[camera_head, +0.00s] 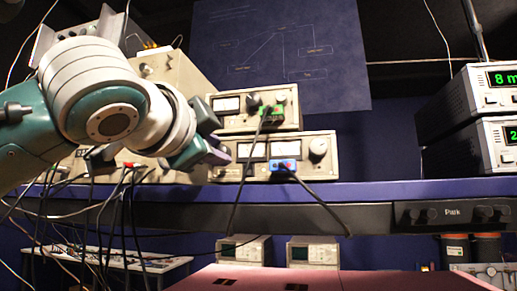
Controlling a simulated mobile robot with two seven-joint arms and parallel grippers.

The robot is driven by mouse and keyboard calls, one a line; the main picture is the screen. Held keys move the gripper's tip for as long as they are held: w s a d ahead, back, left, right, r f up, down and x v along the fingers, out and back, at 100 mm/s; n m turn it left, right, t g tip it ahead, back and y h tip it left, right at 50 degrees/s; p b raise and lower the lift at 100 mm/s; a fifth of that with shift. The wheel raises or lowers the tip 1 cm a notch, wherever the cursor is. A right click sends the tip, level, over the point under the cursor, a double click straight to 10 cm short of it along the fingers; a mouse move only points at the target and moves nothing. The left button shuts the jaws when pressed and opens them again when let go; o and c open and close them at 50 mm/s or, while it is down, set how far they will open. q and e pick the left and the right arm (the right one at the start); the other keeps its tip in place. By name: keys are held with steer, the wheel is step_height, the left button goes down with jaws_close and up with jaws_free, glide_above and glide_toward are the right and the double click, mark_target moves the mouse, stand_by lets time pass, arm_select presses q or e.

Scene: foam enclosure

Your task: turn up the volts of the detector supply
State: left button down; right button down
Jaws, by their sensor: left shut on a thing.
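My left gripper (212,137) reaches in from the left, its fingers at the left ends of two stacked beige metered units. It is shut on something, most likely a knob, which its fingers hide. The upper unit (291,116) has one meter, a black knob (254,99) and green terminals with a black lead. The lower unit (319,171) has two meters, a light round knob (318,148) and a blue plug (283,165). I cannot read a label saying which is the detector supply. My right gripper is out of view.
The units stand on a blue-edged shelf (400,191). Black leads hang over its front. Two stacked units with green displays (501,79) stand at the right. A taller beige instrument (172,75) is behind my arm. The shelf between the metered and display units is clear.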

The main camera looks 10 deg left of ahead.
arm_select(q)
steer(key=m+p, duration=0.3)
steer(key=m, duration=0.3)
steer(key=shift+w+a+m, duration=0.1)
steer(key=shift+m, duration=0.2)
steer(key=m+p, duration=0.3)
steer(key=m, duration=0.1)
steer(key=shift+f+h, duration=0.1)
steer(key=shift+h, duration=0.2)
steer(key=shift+f+m+p, duration=0.1)
steer(key=shift+m+p, duration=0.45)
steer(key=shift+m, duration=0.55)
steer(key=c, duration=0.6)
jaws_free()
